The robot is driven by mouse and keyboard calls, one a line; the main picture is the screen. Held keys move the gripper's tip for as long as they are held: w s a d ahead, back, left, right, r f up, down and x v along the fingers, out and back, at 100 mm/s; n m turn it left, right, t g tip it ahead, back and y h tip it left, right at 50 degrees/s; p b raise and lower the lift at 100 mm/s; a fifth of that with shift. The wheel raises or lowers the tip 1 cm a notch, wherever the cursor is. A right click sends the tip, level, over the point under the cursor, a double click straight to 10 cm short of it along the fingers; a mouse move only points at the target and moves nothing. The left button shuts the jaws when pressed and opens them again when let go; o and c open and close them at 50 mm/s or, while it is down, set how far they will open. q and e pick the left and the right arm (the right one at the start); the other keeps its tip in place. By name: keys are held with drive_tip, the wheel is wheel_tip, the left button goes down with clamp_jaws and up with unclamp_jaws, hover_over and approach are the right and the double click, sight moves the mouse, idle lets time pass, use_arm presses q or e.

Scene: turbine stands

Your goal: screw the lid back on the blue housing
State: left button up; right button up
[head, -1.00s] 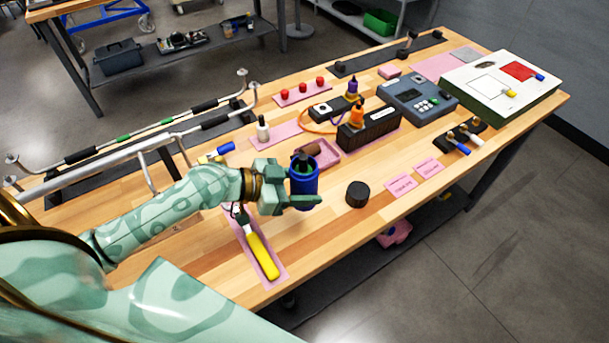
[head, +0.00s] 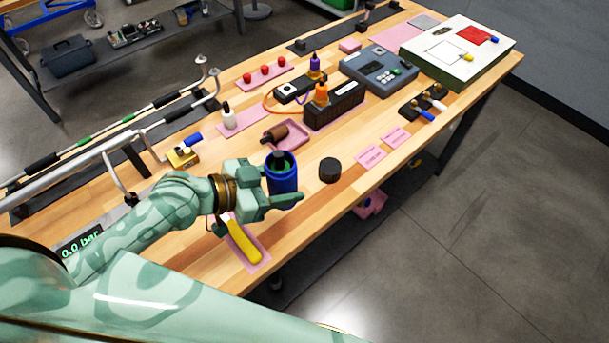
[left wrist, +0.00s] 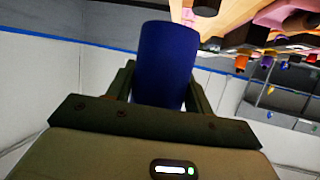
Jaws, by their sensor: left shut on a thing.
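The blue housing (head: 283,182) is an upright cylinder with an open top; something dark green shows inside it. My left gripper (head: 272,198) is shut around the housing and holds it near the bench's front side. In the left wrist view the housing (left wrist: 166,62) stands between the fingers. A dark round lid (head: 330,171) lies on the bare wood just to the right of the housing, apart from it. My right gripper is not in view.
A pink tray (head: 299,143) with a brown cylinder (head: 274,134) sits behind the housing. A yellow-handled tool (head: 243,243) lies in front. A black block (head: 334,105), a grey-blue device (head: 378,72) and pink cards (head: 371,155) lie farther right. Bare wood surrounds the lid.

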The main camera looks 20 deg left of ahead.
use_arm(q)
drive_tip(key=w+a+r+n+t+y+b, duration=0.3)
drive_tip(key=w+a+r+n+y+b, duration=0.1)
drive_tip(key=w+n+y, duration=0.3)
drive_tip(key=shift+w+a+r+n+t+y+b, duration=0.35)
drive_tip(key=shift+n+y+b, duration=0.3)
drive_tip(key=shift+n+y, duration=0.4)
